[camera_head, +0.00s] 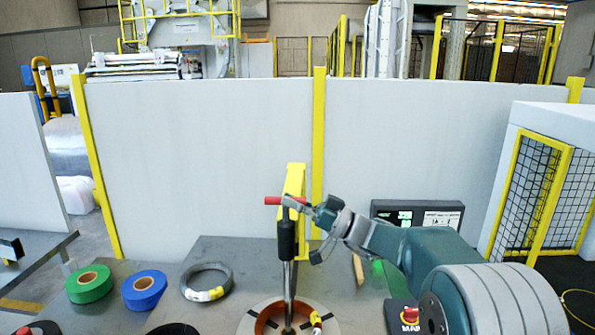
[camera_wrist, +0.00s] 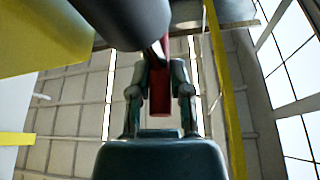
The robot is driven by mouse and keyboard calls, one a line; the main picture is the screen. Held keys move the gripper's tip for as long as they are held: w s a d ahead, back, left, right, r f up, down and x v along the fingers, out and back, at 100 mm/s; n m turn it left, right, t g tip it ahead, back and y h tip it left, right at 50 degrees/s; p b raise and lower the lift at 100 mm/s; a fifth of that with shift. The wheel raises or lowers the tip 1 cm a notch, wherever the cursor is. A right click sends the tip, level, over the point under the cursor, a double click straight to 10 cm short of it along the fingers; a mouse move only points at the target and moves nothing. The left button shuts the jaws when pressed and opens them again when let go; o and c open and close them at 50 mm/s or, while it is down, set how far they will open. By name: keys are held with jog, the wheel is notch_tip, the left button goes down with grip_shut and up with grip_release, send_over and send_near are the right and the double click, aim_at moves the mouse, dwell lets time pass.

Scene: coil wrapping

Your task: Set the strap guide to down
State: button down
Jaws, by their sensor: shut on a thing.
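The strap guide appears to be the upright assembly with a red handle (camera_head: 272,200) at its top, a dark cylinder (camera_head: 287,240) below it and a metal rod (camera_head: 289,285) going down. My gripper (camera_head: 302,204) is at the top of this assembly, coming in from the right, and is shut on the red handle. In the wrist view the red handle (camera_wrist: 160,92) lies between the two fingers of my gripper (camera_wrist: 159,72). The large dark cylinder (camera_wrist: 115,20) fills the top of that view. The rod's lower end stands over an orange-brown ring (camera_head: 265,320).
A yellow post (camera_head: 295,180) stands close behind the guide. A green roll (camera_head: 88,283), a blue roll (camera_head: 144,290) and a dark coil (camera_head: 206,281) lie on the grey table (camera_head: 225,250). A control panel (camera_head: 418,216) stands behind my arm. White partitions close off the back.

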aim_at(293, 223)
jog(key=shift+a+f, duration=0.1)
jog(key=shift+f, duration=1.35)
jog(key=c, duration=0.6)
grip_release()
jog(key=shift+w+a+f, duration=0.1)
jog(key=shift+w+f, duration=0.05)
jog(key=shift+o, duration=0.2)
jog(key=shift+a, duration=0.2)
jog(key=shift+d, duration=0.45)
jog(key=w+v, duration=0.1)
jog(key=v, duration=1)
jog(key=shift+s, duration=0.45)
jog(key=shift+f, duration=0.1)
